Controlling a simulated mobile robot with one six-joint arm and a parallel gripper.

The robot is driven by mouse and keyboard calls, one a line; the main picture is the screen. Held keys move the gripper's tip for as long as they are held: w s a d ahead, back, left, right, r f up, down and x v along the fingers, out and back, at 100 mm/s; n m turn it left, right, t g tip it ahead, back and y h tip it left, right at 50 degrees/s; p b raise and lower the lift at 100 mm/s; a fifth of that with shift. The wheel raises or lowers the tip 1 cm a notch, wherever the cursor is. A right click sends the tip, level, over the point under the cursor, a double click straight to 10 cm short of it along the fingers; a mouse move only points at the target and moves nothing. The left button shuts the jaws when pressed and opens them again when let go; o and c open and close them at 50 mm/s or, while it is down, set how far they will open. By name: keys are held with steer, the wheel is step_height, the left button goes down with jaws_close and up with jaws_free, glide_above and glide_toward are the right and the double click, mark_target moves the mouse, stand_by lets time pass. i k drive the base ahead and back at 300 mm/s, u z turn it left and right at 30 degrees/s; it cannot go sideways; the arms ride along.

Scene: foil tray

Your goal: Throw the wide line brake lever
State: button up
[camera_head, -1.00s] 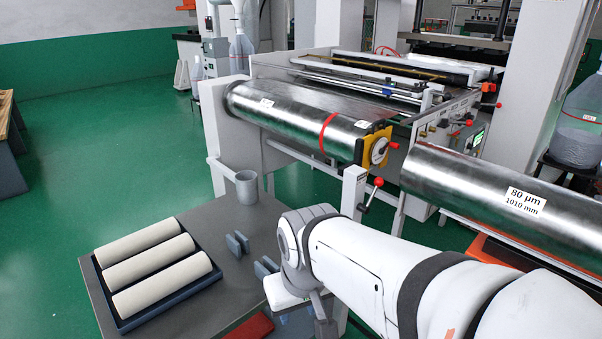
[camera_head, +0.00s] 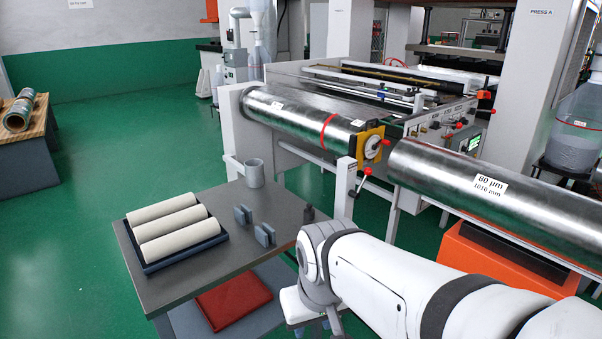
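A lever with a red knob (camera_head: 367,171) is mounted on a light grey post in front of the machine. I cannot tell from labels which one belongs to the wide line. My gripper (camera_head: 318,318) hangs below my wrist at the bottom edge, left of and nearer than both levers, touching neither. Its fingers are mostly cut off or hidden, so their opening does not show.
A grey table (camera_head: 190,266) holds a tray (camera_head: 148,268) of pale rolls, a grey cup (camera_head: 254,172) and small blue-grey blocks (camera_head: 264,234). A large roll labelled 80 µm (camera_head: 440,175) lies at right above an orange unit (camera_head: 490,262). Green floor is open at left.

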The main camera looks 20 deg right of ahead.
mark_target(356, 194)
steer(key=z, duration=0.15)
steer(key=i, duration=0.9)
steer(key=u, duration=0.05)
